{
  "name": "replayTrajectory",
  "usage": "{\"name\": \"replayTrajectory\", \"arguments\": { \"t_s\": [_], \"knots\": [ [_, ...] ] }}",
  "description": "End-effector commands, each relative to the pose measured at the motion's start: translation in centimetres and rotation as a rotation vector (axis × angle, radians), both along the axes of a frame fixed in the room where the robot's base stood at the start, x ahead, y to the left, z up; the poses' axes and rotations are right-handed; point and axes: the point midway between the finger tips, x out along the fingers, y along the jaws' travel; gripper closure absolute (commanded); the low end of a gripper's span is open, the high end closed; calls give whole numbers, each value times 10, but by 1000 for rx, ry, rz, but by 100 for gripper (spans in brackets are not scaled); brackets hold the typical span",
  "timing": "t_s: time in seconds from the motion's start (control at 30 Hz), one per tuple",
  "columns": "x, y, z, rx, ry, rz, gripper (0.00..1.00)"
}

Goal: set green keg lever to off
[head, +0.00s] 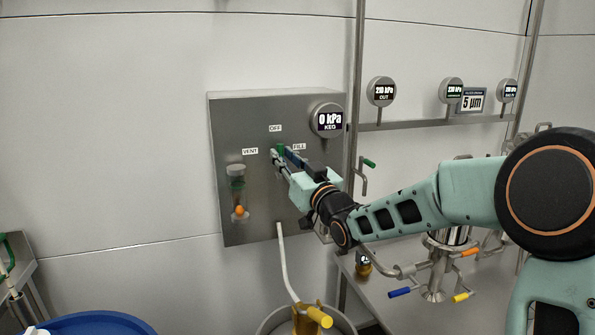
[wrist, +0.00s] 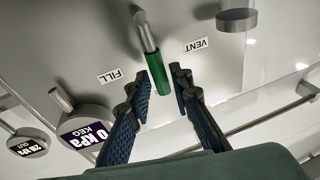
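The green keg lever (head: 281,149) is on the grey panel, below the OFF label (head: 275,128) and between the VENT (head: 250,151) and FILL (head: 299,146) labels. In the wrist view its green grip (wrist: 158,76) hangs from a metal stem and points between FILL and VENT. My gripper (head: 284,158) is at the panel front, partly hiding the lever. In the wrist view my gripper (wrist: 163,82) is open, with the green grip between the two blue-padded fingertips. A gap shows on the right; contact on the left is unclear. The OFF label is out of the wrist view.
A KEG gauge (head: 327,120) reading 0 kPa is at the panel's upper right. A sight glass with an orange ball (head: 239,211) is at left. A vertical pipe (head: 356,100) and small green-handled valve (head: 369,163) stand right of the panel. A hose (head: 286,265) hangs below.

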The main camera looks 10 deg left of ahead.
Motion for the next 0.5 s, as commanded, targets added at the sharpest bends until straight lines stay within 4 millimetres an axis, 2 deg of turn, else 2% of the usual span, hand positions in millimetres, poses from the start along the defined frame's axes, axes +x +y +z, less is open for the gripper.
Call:
{"name": "replayTrajectory", "arguments": {
  "t_s": [0.3,0.5],
  "knots": [
    [-49,-38,-12,-4,1,-3,80],
    [-70,-54,-18,-3,1,-1,80]
  ]
}}
